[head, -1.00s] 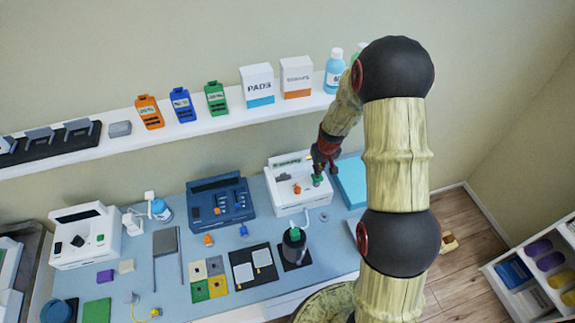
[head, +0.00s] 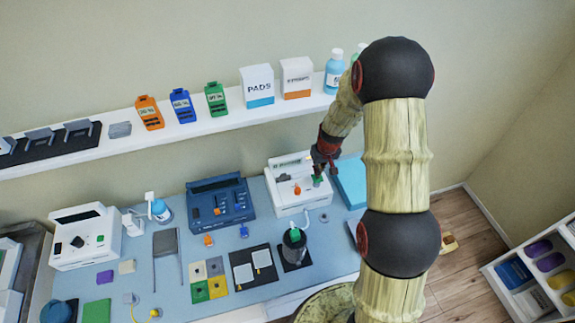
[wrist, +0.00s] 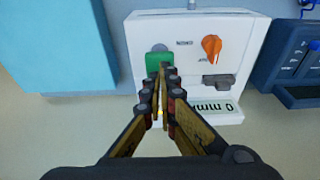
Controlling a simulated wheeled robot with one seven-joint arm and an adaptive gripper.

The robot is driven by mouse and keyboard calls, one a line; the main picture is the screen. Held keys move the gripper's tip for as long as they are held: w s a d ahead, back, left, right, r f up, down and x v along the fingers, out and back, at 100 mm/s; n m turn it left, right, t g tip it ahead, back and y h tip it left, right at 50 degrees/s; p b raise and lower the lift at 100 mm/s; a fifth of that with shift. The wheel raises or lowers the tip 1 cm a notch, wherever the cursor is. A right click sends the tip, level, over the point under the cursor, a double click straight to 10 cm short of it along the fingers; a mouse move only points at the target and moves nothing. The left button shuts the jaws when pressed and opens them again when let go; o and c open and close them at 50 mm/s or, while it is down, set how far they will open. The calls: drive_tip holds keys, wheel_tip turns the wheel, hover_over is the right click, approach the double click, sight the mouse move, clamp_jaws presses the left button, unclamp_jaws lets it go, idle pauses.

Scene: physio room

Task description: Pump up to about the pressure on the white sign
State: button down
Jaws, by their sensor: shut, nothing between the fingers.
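The white pump unit (head: 292,204) stands at the back of the blue-topped table, below the shelf. In the wrist view, the unit (wrist: 255,45) shows a green button (wrist: 153,62), an orange knob (wrist: 211,46), a dark grey part and a display (wrist: 222,108) that reads 0 followed by a partly hidden unit. My gripper (wrist: 164,68) is shut and empty, its fingertips over the edge of the green button; I cannot tell whether they press it. In the head view, my gripper (head: 319,172) is at the unit's right side. I cannot make out a white sign with a pressure.
A dark blue device (head: 219,203) stands left of the unit, and a light blue block (head: 351,182) right of it. A dark jar (head: 295,243) with a pale hose stands in front. The shelf (head: 225,118) with boxes and bottles runs behind.

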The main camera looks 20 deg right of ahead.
drive_tip(key=shift+f, duration=0.1)
drive_tip(key=shift+f+b, duration=2)
drive_tip(key=shift+f, duration=0.25)
drive_tip(key=shift+r, duration=0.15)
drive_tip(key=shift+r+p, duration=1.2)
drive_tip(key=shift+r, duration=1.05)
drive_tip(key=shift+f, duration=0.2)
